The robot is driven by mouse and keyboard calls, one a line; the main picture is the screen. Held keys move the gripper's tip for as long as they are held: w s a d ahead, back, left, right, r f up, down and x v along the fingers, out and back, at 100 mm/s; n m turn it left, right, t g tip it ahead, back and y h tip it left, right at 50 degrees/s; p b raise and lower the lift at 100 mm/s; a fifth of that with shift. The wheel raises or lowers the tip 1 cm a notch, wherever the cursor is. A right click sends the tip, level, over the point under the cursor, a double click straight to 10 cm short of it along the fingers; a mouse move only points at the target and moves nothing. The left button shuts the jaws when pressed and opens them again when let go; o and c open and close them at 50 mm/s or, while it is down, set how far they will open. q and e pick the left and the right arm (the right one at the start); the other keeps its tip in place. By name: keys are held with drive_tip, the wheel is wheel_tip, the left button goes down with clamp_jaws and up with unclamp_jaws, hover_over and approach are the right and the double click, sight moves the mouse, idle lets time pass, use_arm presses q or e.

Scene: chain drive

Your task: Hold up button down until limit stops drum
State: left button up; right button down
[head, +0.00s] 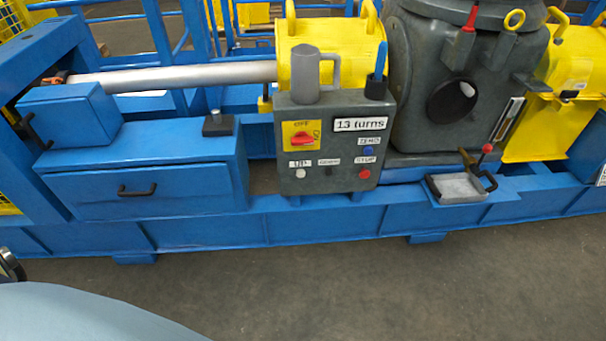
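The grey control box (345,102) stands on the blue frame near the middle. Its UP button (300,173) is white, at the lower left of the panel, and nothing touches it. A dark button (327,174) sits beside it under a blurred label. The red STOP button (364,174) is at the right, below a blue ZERO button (368,151). The display (360,124) reads "13 turns". A red rotary switch (301,140) sits on a yellow plate marked OFF. A yellow drum-like housing (330,40) is behind the box. Neither gripper can be made out.
A grey mug (305,75) and a dark holder (376,85) stand on the control box. A blue drawer unit (140,180) is left of it. A metal tray (458,188) is at the right. The floor in front is clear. My light-blue body part shows at bottom left.

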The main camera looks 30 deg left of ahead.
idle(0.3)
use_arm(q)
clamp_jaws()
idle(0.6)
idle(0.6)
idle(0.4)
